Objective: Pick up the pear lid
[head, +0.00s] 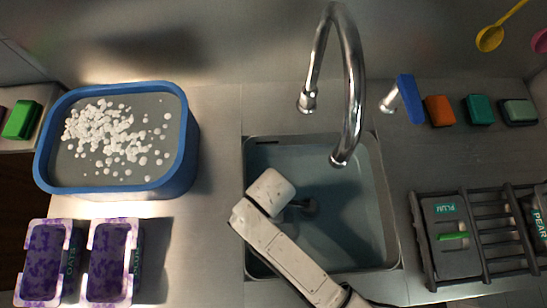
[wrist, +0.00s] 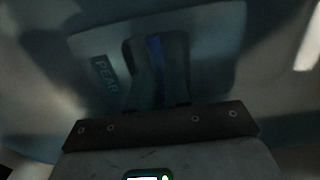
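In the wrist view, a grey panel with a PEAR label, the pear lid (wrist: 95,45), lies below my gripper (wrist: 156,50). A blue strip, which looks like its handle (wrist: 155,58), shows between my two dark fingers. The view is dim, and I cannot tell whether the fingers touch the strip. In the head view, my arm reaches into the sink (head: 345,262), and its pale end hides the fingers and the lid. Another piece marked PEAR (head: 540,225) stands in the rack at the right edge, partly cut off.
A tall curved faucet (head: 352,75) arches over the sink. A black rack (head: 490,210) at the right holds a PLUM panel (head: 447,262) with a green handle. A blue basin (head: 185,150) with white pieces, two purple-patterned boxes (head: 108,262) and several sponges (head: 438,110) stand around.

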